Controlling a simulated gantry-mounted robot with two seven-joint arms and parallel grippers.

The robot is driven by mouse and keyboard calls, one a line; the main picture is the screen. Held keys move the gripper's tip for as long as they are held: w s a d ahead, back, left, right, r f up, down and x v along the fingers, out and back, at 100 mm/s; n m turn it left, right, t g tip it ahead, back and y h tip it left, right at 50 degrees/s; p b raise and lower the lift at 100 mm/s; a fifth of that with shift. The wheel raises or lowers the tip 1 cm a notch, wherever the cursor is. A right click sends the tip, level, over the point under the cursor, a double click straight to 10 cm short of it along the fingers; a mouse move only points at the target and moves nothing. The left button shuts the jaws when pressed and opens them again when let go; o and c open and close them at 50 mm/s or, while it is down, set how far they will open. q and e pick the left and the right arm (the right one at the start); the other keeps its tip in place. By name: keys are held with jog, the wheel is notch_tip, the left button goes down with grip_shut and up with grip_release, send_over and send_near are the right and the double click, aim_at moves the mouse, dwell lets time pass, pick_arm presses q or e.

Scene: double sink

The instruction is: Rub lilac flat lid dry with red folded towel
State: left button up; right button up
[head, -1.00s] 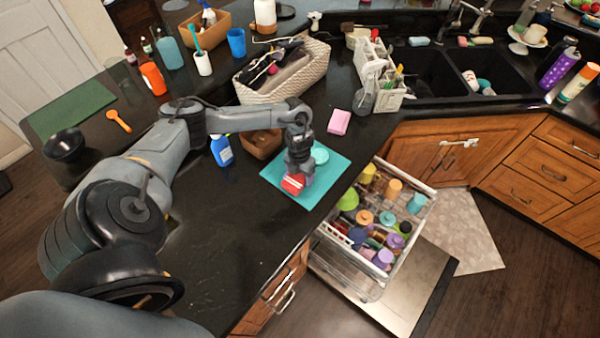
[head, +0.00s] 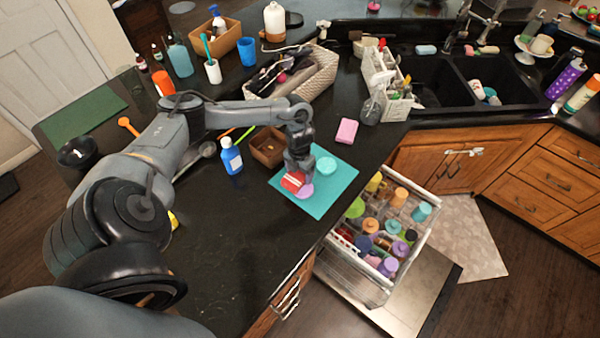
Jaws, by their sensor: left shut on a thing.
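My left gripper (head: 295,176) is shut on the red folded towel (head: 291,183), low over the teal mat (head: 318,204) on the black counter. The lilac flat lid (head: 304,191) shows at the towel's lower right edge, on the mat. The towel and gripper hide part of the lid. I cannot tell how firmly the towel touches it. My right gripper is not in view.
A round turquoise lid (head: 326,165) lies on the mat to the right of the gripper. A pink sponge (head: 347,131), a brown box (head: 267,148) and a blue bottle (head: 231,157) stand nearby. An open rack of cups (head: 385,225) lies beyond the counter edge.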

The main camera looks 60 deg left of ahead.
pick_arm(q)
jog(key=shift+r+p, duration=1.3)
jog(key=shift+r, duration=0.8)
